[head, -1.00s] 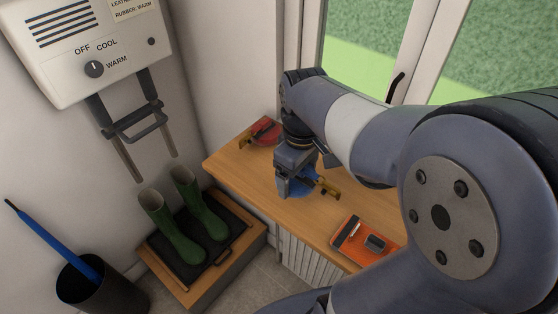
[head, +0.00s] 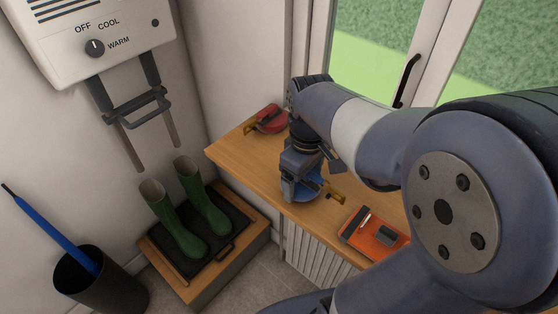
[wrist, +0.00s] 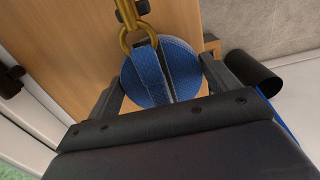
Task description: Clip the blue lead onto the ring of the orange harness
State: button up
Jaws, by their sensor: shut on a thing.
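My gripper (head: 292,193) is over the middle of the wooden bench with its jaws around the blue lead (head: 318,189). In the wrist view, the lead is a round blue coil (wrist: 150,75) between the two fingers, with its brass clip (wrist: 135,36) pointing away from the palm. The clip also shows in the head view (head: 336,198), to the right of the gripper. I cannot tell whether the lead touches the bench. The orange harness (head: 365,241) lies on the bench to the right of the gripper, apart from the clip. Its ring is too small to make out clearly.
A red lead (head: 270,121) with a brass clip lies at the bench's far left. The bench top (head: 236,152) is bare left of the gripper. Green boots (head: 176,228) stand on a dark tray below. A bin (head: 90,284) holds a blue umbrella. A window is behind.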

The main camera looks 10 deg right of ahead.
aim_at(331, 193)
jog(key=shift+s+d+p, duration=0.15)
jog(key=shift+s+d, duration=0.95)
jog(key=shift+s, duration=0.2)
jog(key=shift+s+d+p, duration=0.15)
jog(key=shift+s+d, duration=0.9)
jog(key=shift+s, duration=0.25)
dwell(1.5)
jog(key=shift+f+b, duration=0.7)
jog(key=shift+f, duration=0.45)
dwell(1.2)
dwell(0.5)
jog(key=o, duration=1)
jog(key=shift+c, duration=0.2)
jog(key=w+a+r, duration=0.1)
jog(key=r, duration=0.2)
jog(key=w+a+r, duration=0.2)
jog(key=r, duration=0.2)
jog(key=w+a+r, duration=0.1)
jog(key=w+r, duration=0.1)
jog(key=r, duration=0.1)
jog(key=shift+a+r+p, duration=0.15)
jog(key=shift+r+p, duration=0.15)
jog(key=shift+r, duration=0.1)
